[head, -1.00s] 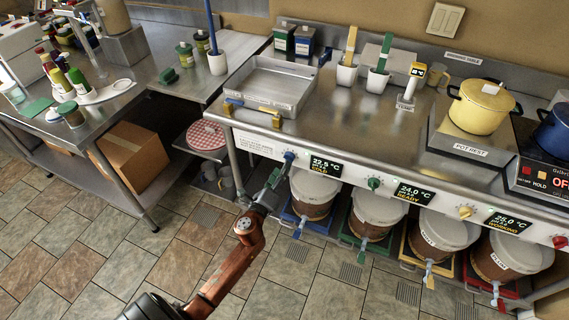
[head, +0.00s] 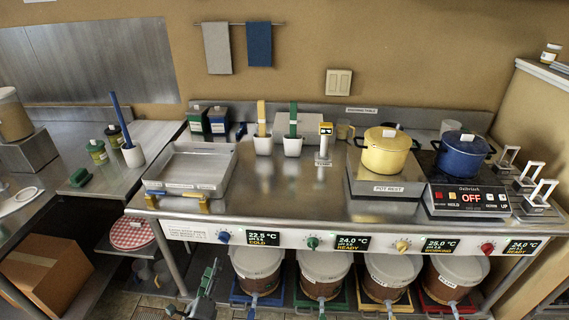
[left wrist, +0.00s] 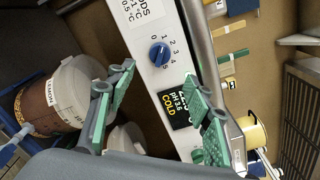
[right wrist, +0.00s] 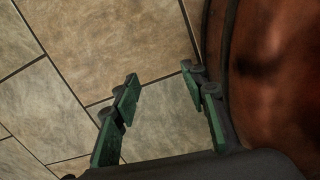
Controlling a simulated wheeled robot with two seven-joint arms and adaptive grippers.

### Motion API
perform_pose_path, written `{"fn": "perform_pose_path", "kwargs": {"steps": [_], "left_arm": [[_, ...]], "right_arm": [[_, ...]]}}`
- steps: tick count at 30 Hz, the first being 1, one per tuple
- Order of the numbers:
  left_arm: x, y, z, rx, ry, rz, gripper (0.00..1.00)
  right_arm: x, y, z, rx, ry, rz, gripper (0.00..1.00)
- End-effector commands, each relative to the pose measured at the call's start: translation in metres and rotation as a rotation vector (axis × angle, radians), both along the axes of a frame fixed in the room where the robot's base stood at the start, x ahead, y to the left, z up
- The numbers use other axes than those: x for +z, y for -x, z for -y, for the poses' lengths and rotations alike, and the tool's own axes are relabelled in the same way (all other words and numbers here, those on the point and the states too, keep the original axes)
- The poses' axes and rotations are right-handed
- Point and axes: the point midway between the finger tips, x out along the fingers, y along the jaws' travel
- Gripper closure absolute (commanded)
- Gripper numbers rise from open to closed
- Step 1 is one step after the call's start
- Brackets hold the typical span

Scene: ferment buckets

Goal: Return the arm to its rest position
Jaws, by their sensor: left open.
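My left gripper (head: 207,285) is open and empty in the head view, low in front of the counter and left of the bucket under the blue knob. In the left wrist view its two green-padded fingers (left wrist: 158,95) are spread apart. The blue knob (left wrist: 159,54) shows beyond them, apart from the fingers; in the head view the knob (head: 224,237) sits on the front panel above the gripper. My right gripper (right wrist: 158,78) is open and empty above the floor in the right wrist view, and is outside the head view.
The steel counter (head: 270,205) overhangs several lidded buckets, including one at the left (head: 257,262). A metal tray (head: 190,170), a yellow pot (head: 386,155) and a blue pot (head: 462,157) stand on it. A cardboard box (head: 45,275) lies at lower left. Tiled floor (right wrist: 100,50) shows below my right gripper.

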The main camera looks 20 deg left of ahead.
Motion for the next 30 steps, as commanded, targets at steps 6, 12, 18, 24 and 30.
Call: {"fn": "perform_pose_path", "kwargs": {"steps": [6, 12, 18, 24, 30], "left_arm": [[-0.037, 0.002, -0.003, 0.004, 0.101, -0.055, 0.53], [-0.161, 0.031, -0.006, 0.066, 0.441, -0.23, 0.53], [-0.291, 0.101, 0.001, 0.213, 0.794, -0.406, 0.53], [-0.396, 0.202, 0.016, 0.433, 1.099, -0.547, 0.53], [-0.472, 0.326, 0.036, 0.715, 1.343, -0.648, 0.53]], "right_arm": [[0.006, -0.002, 0.0, 0.001, -0.001, 0.006, 0.6], [0.024, -0.004, 0.002, 0.004, 0.001, 0.02, 0.6], [0.04, -0.005, 0.003, 0.009, 0.001, 0.033, 0.6], [0.055, -0.006, 0.004, 0.012, 0.001, 0.045, 0.6], [0.071, -0.006, 0.005, 0.015, 0.001, 0.055, 0.6]]}}
